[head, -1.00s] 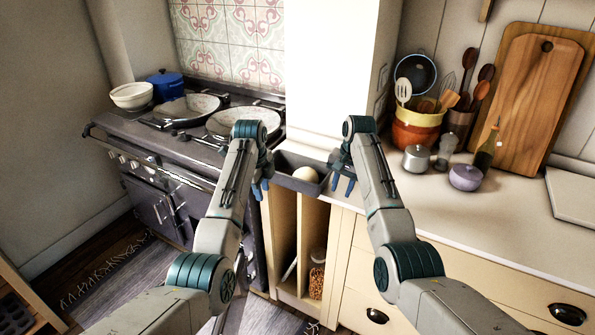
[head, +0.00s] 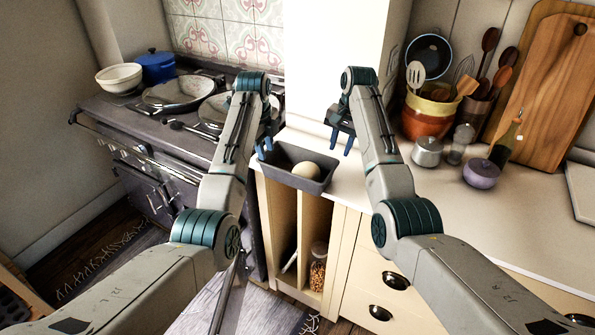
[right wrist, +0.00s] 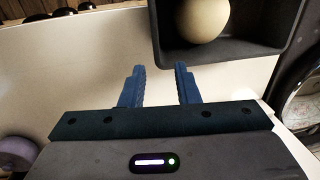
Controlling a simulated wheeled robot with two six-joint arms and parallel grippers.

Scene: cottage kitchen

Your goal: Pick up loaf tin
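The loaf tin (head: 283,172) is a dark grey rectangular tin at the left end of the pale worktop, beside the stove. A round cream-coloured object (head: 305,171) lies inside it. My left gripper (head: 264,148) is at the tin's left end, with a small gap between its blue fingers; it appears open. My right gripper (head: 342,140) is open and empty, above the worktop just right of the tin's far end. In the right wrist view its fingers (right wrist: 158,85) are apart over bare worktop, and the tin (right wrist: 262,48) is at the upper right.
A grey pot (head: 428,152), a glass jar (head: 459,145), a purple pot (head: 481,174) and a utensil crock (head: 428,118) stand right of my right arm. The stove (head: 130,118) with pans is at the left. A white wall block (head: 333,60) rises behind the tin.

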